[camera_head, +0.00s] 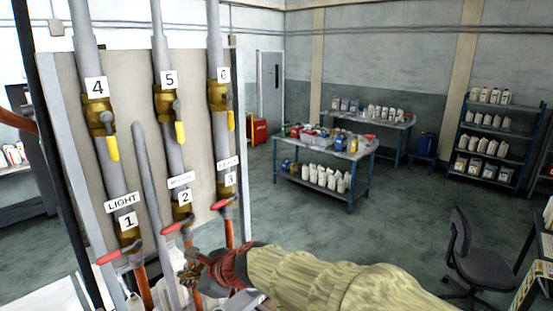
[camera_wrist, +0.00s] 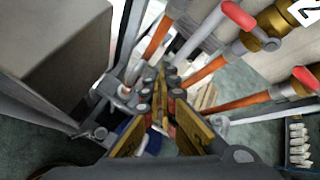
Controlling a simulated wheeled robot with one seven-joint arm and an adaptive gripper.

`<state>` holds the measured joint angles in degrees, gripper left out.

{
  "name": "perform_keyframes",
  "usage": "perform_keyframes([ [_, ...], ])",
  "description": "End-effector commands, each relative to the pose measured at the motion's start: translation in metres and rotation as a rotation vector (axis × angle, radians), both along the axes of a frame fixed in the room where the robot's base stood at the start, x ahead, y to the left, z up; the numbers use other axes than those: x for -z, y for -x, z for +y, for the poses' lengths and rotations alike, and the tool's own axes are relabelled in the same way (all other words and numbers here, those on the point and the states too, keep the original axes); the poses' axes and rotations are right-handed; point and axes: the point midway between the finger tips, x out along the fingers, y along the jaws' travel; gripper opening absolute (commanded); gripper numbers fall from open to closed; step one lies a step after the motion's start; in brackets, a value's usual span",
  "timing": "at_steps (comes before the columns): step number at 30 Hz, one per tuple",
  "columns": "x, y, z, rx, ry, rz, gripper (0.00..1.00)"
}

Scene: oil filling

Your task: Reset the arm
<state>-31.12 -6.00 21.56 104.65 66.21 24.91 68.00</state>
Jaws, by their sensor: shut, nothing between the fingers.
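My arm reaches in from the bottom of the head view, and my gripper (camera_head: 192,272) is beside the lower pipes of the valve panel (camera_head: 68,130). In the wrist view my gripper (camera_wrist: 158,75) has its two fingers meeting at the tips, with nothing between them. Valve 1 (camera_head: 120,250), valve 2 (camera_head: 178,224) and valve 3 (camera_head: 226,201) have red handles. The valves numbered 4, 5 and 6 above them have yellow handles (camera_head: 180,132) pointing down. In the wrist view two red handles (camera_wrist: 238,16) (camera_wrist: 305,78) show right of my fingers. I cannot tell if my gripper touches a pipe.
Orange lower pipes (camera_wrist: 212,70) and a grey frame bar (camera_wrist: 40,115) lie close around my gripper. A table (camera_head: 357,155) with several bottles, a shelf rack (camera_head: 512,108) and an office chair (camera_head: 487,262) stand farther off. The floor between (camera_head: 270,215) is clear.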

Motion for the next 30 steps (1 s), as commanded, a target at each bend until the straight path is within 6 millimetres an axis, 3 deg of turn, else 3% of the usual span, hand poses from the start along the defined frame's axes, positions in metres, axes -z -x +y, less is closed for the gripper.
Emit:
perform_keyframes([
  [2,0.017,0.032,-0.013,-0.218,0.150,-0.127,0.00],
  [5,0.045,0.068,-0.051,-0.496,0.339,-0.302,0.00],
  [9,0.088,0.113,-0.127,-0.864,0.593,-0.513,0.00],
  [15,0.147,0.165,-0.244,-1.242,0.894,-0.667,0.00],
  [21,0.197,0.205,-0.341,-1.401,1.127,-0.669,0.00],
  [24,0.217,0.219,-0.377,-1.376,1.216,-0.642,0.00],
  [30,0.233,0.230,-0.409,-1.249,1.312,-0.636,0.00],
])
